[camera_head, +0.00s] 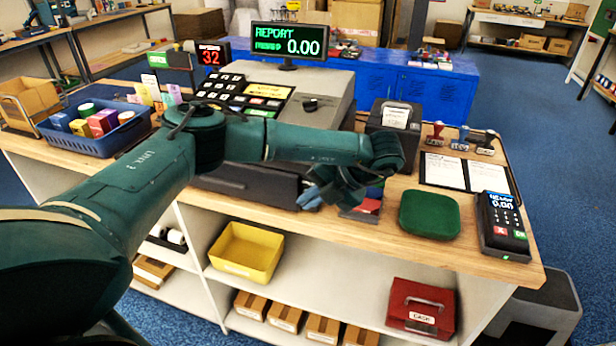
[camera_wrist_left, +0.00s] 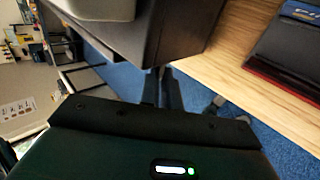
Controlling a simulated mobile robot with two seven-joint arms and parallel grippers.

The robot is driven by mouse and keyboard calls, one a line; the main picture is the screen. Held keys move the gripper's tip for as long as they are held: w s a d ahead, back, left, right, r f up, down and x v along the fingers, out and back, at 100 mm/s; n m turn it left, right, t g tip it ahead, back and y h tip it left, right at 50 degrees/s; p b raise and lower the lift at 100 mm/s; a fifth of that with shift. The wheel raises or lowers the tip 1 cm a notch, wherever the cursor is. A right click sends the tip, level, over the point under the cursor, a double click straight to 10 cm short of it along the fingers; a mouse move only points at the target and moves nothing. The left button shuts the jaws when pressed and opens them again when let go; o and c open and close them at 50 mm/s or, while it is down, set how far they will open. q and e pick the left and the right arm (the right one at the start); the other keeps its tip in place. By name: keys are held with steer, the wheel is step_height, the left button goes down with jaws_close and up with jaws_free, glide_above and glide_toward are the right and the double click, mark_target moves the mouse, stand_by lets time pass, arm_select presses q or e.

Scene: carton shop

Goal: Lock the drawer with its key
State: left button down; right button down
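The cash register (camera_head: 300,95) stands on the wooden counter, with its dark drawer (camera_head: 240,184) low at the front, partly behind my left arm. I cannot tell whether the drawer is fully closed. A dark boxy corner (camera_wrist_left: 165,35), likely of the register's drawer unit, shows in the left wrist view. My left gripper (camera_head: 318,194) is at the right end of the drawer front, close to it; its dark fingers (camera_wrist_left: 162,90) point towards that corner in the wrist view. The finger gap is too small and dark to read. I cannot make out the key or the lock. My right gripper is out of view.
Right of the gripper are a small red and blue item (camera_head: 368,203), a green pad (camera_head: 430,214) and a card terminal (camera_head: 503,225). A receipt printer (camera_head: 396,122) stands behind. A blue basket (camera_head: 95,128) is left. Below are a yellow bin (camera_head: 246,252) and a red cash box (camera_head: 421,308).

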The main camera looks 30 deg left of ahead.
arm_select(q)
steer(key=y+p, duration=0.1)
steer(key=y, duration=0.1)
steer(key=y+p, duration=0.1)
steer(key=shift+w+d+g+y+p, duration=0.2)
steer(key=shift+d+g+y+p, duration=0.1)
steer(key=shift+g+p, duration=0.1)
steer(key=shift+f+g+y, duration=0.2)
steer(key=shift+f+y, duration=0.05)
steer(key=shift+y, duration=0.7)
steer(key=shift+f+g+y, duration=0.2)
steer(key=shift+f+y, duration=0.05)
steer(key=shift+y, duration=0.7)
steer(key=c, duration=1.6)
jaws_free()
steer(key=shift+s+f, duration=0.1)
steer(key=shift+f, duration=0.05)
